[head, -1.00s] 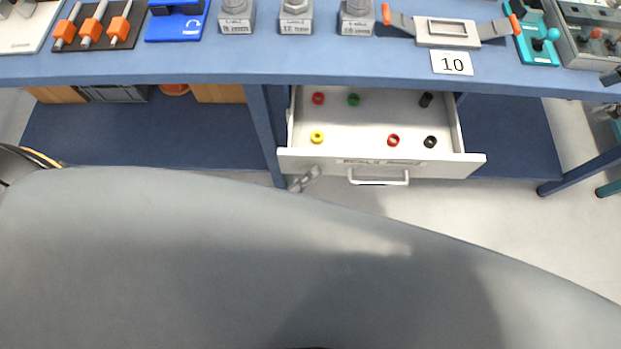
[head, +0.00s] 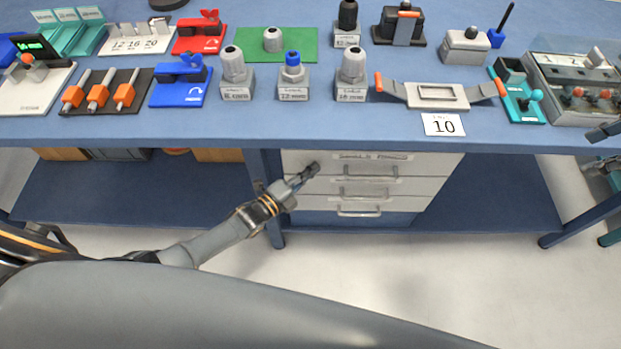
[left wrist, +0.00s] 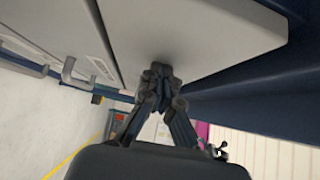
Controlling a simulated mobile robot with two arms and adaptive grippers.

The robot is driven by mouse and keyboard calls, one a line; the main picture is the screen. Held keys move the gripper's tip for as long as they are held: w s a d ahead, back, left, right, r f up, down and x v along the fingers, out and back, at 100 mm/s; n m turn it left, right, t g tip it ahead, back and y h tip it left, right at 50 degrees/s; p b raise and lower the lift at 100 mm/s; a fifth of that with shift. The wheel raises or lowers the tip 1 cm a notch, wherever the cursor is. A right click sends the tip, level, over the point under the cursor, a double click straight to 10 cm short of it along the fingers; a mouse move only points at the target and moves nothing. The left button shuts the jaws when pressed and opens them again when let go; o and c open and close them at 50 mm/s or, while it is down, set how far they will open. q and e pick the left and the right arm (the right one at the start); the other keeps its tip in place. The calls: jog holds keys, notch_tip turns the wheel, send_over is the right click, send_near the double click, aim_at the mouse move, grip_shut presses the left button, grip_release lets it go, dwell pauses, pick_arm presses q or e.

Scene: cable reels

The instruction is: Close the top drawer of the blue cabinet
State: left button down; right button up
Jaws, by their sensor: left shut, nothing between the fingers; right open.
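The top drawer (head: 430,162) is the uppermost light-grey front of the drawer unit under the blue workbench.
Two lower drawers with handles (head: 360,192) (head: 358,211) look shut. The blue workbench top (head: 330,128) overhangs the drawers and carries several devices and a "10" card (head: 443,125). A blue table leg (head: 266,190) stands left of the drawers, close to my left arm.

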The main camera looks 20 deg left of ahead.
pick_arm(q)
jog(key=shift+w+a+r, duration=0.15)
jog(key=shift+w+r, duration=0.05)
jog(key=shift+r, duration=0.1)
jog(key=s+a, duration=0.3)
jog(key=s, duration=1)
jog(key=shift+a+f, duration=0.25)
jog(key=shift+a, duration=0.1)
